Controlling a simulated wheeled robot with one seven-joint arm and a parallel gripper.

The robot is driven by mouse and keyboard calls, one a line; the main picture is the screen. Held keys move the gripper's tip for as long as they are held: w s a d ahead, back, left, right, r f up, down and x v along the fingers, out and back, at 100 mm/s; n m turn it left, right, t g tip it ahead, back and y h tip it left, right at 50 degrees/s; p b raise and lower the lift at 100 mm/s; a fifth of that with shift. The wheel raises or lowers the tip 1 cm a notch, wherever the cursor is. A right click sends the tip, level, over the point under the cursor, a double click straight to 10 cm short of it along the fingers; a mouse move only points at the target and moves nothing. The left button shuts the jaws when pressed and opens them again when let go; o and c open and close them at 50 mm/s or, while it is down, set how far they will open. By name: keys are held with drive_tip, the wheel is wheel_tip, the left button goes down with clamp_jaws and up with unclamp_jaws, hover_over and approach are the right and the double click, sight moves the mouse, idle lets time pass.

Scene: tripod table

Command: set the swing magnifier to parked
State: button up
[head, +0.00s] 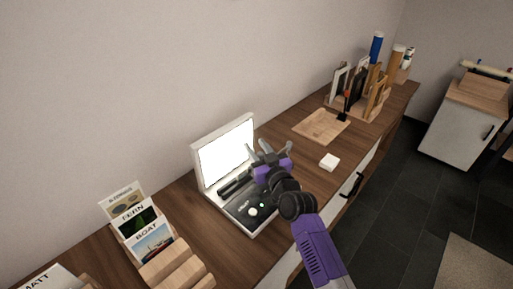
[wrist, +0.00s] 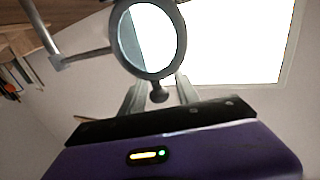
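The swing magnifier (wrist: 181,52) shows in the wrist view as a grey ring around a clear lens. A thin rod runs left from it to a grey post (wrist: 42,30). A small dark knob (wrist: 158,93) hangs from the ring's lower edge. My gripper (wrist: 160,88) is open, with one finger on each side of the knob and a gap visible on both sides. In the head view my gripper (head: 270,148) is over the right side of the lit box (head: 198,180). I cannot make out the magnifier clearly there.
The box has a bright panel (head: 227,156) and a dark control base (head: 246,212). A small white block (head: 329,162) and a wooden tray (head: 321,126) lie to the right. Card holders (head: 166,262) stand at the left. Frames and tubes (head: 375,50) stand at the far end.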

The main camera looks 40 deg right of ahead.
clamp_jaws()
idle(1.2)
